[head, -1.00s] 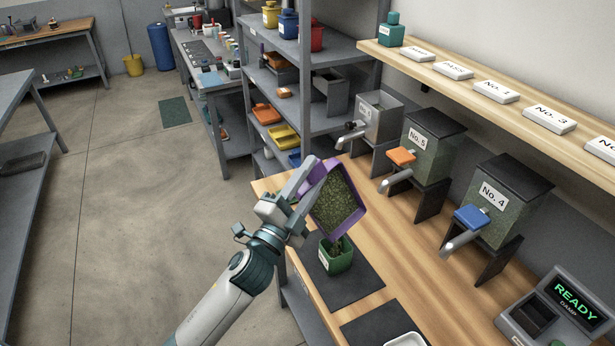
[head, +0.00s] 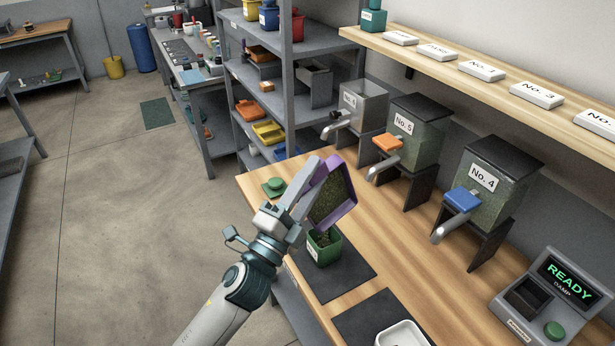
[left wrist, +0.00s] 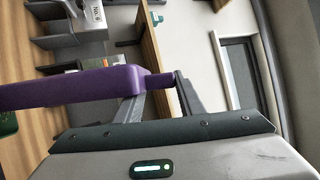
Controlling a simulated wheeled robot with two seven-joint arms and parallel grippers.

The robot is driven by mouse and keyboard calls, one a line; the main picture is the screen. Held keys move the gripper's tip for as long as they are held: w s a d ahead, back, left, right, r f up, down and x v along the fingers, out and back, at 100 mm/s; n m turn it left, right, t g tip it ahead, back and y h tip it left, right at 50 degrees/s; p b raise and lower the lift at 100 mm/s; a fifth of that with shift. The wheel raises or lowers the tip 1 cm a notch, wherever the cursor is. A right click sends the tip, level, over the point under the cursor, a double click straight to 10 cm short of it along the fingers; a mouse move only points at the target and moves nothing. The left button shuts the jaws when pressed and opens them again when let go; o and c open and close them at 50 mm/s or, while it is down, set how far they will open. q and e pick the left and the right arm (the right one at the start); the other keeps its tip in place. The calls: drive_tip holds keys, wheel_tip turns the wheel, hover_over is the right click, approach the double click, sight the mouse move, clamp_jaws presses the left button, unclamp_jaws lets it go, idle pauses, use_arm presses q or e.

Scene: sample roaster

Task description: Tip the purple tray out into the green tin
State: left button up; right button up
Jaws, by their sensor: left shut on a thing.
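The tray's lower edge is just above the green tin (head: 324,251), which stands upright on a dark mat. Beans show in the tin's mouth. My right gripper is not in view.
A green lid (head: 275,184) lies on the bench left of the tray. Hoppers No. 5 (head: 413,135) and No. 4 (head: 490,180) stand behind. A white dish (head: 402,335) and a READY meter (head: 556,295) are at the right.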

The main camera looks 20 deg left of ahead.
use_arm(q)
drive_tip(key=s+d+f+m+h+b, duration=0.2)
drive_tip(key=s+d+m+h+b, duration=0.2)
drive_tip(key=s+d+m+b, duration=0.1)
drive_tip(key=shift+d+m+h, duration=0.3)
drive_tip(key=shift+d+m, duration=0.3)
drive_tip(key=shift+m, duration=0.5)
idle(1.2)
wheel_tip(320, 180, up, 3)
drive_tip(key=p, duration=0.2)
drive_tip(key=shift+p, duration=0.35)
drive_tip(key=shift+f, duration=0.1)
idle(0.4)
drive_tip(key=shift+f, duration=0.1)
